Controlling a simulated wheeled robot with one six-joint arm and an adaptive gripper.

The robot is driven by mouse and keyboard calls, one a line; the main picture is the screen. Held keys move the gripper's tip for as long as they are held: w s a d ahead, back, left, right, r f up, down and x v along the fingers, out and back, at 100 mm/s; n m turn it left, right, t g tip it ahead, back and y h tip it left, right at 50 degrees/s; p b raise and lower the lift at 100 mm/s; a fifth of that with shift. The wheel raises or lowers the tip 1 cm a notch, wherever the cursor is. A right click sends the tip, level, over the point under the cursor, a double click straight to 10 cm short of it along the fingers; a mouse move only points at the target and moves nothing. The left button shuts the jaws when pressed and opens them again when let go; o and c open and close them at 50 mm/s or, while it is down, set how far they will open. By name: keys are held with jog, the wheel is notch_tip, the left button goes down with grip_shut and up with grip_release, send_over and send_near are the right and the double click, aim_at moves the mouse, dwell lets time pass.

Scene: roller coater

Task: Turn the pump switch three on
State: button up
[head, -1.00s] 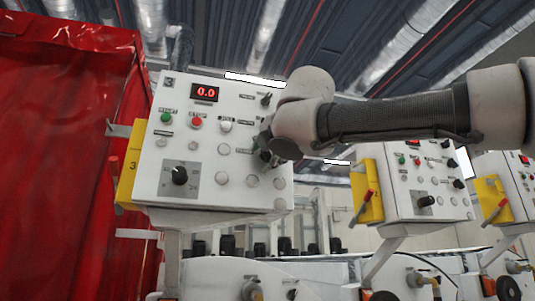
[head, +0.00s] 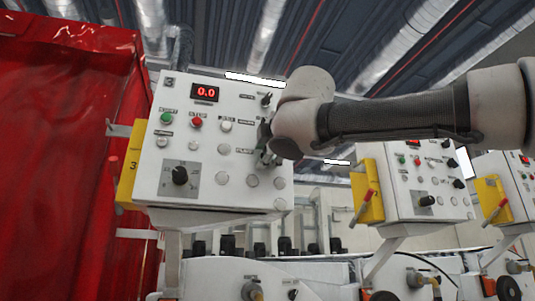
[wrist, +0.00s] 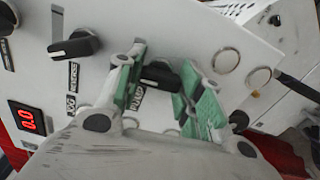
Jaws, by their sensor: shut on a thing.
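The control box marked 3 (head: 215,185) is a white tilted panel left of centre in the head view. Its red display (head: 205,92) reads 0.0 and also shows in the wrist view (wrist: 27,118). In the wrist view the pump switch (wrist: 160,74) is a black rotary knob beside a label reading PUMP. My gripper (wrist: 158,80) has its green-padded fingers on either side of this knob and is shut on it. In the head view my gripper (head: 267,150) is at the panel's right side, and my wrist hides most of the knob.
Other black knobs (wrist: 75,46) sit near the pump switch. Green (head: 167,118) and red (head: 197,122) buttons are on the panel's left. A yellow holder (head: 130,170) is on its left side. Similar boxes (head: 410,190) stand to the right. A red curtain (head: 60,150) hangs at the left.

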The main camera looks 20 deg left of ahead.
jog(key=m, duration=0.3)
jog(key=shift+m, duration=2.1)
jog(key=shift+f, duration=0.1)
jog(key=o, duration=1)
jog(key=v, duration=1.2)
